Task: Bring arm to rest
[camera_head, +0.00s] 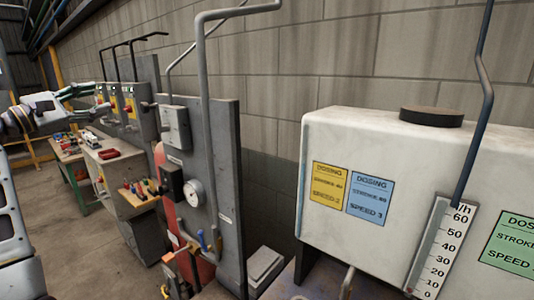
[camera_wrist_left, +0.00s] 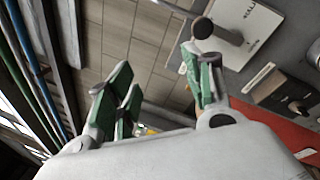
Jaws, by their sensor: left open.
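My left arm comes in from the left in the head view. Its gripper (camera_head: 80,92) is at the upper left, in front of a row of grey switch boxes (camera_head: 128,103). In the left wrist view the green-padded fingers of the left gripper (camera_wrist_left: 160,85) stand wide apart with nothing between them. A dark round knob on a lever (camera_wrist_left: 203,28) shows close beside the right-hand finger there. I cannot tell whether they touch. My right gripper is not in view.
A grey panel (camera_head: 228,150) with a gauge (camera_head: 194,192) and pipes stands right of the arm. A white dosing tank (camera_head: 330,225) fills the right side. Workbenches (camera_head: 105,158) with tools stand at left. Open floor (camera_head: 85,255) lies in the left foreground.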

